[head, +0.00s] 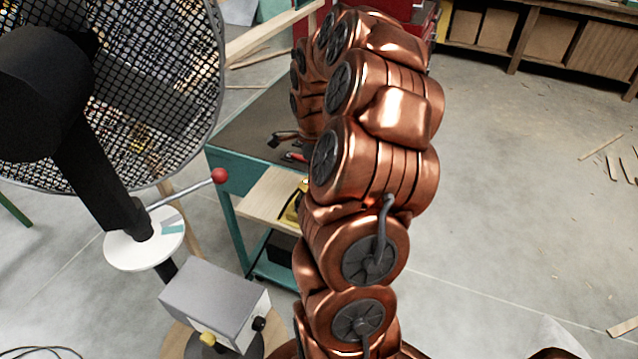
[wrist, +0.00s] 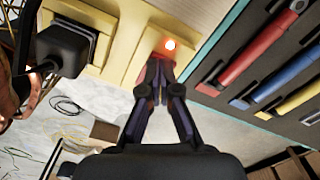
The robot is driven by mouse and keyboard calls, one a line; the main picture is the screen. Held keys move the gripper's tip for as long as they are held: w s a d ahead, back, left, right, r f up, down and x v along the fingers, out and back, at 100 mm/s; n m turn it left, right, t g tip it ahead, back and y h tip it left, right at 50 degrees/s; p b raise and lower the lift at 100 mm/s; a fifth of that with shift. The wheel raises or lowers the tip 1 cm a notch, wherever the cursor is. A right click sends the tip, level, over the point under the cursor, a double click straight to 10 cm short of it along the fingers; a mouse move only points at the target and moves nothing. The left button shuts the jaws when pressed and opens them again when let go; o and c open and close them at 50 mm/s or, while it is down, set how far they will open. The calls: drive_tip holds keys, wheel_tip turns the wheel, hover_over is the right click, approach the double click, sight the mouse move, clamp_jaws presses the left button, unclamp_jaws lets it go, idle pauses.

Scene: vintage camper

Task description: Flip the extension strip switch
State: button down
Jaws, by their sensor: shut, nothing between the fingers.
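The yellow extension strip (wrist: 119,31) lies across the top of the wrist view, on a pale wooden surface. A small glowing red-white switch (wrist: 170,44) sits at its right end. A black plug (wrist: 66,48) is in the strip's left part. My gripper (wrist: 156,68) is shut and empty, its fingertips just below the lit switch in the picture; I cannot tell whether they touch it. In the head view a sliver of the yellow strip (head: 292,213) shows on the shelf beside my copper arm, which hides the rest of it and my gripper.
A dark tool tray (wrist: 217,82) with red, blue and yellow handled tools lies right of the strip in the wrist view. In the head view a teal workbench (head: 225,165) stands behind my arm, and a large fan (head: 170,60) stands at left. The right floor is mostly clear.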

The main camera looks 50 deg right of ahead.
drive_tip(key=shift+f, duration=0.25)
drive_tip(key=shift+r, duration=0.1)
drive_tip(key=shift+r+b, duration=0.55)
drive_tip(key=shift+r, duration=2.9)
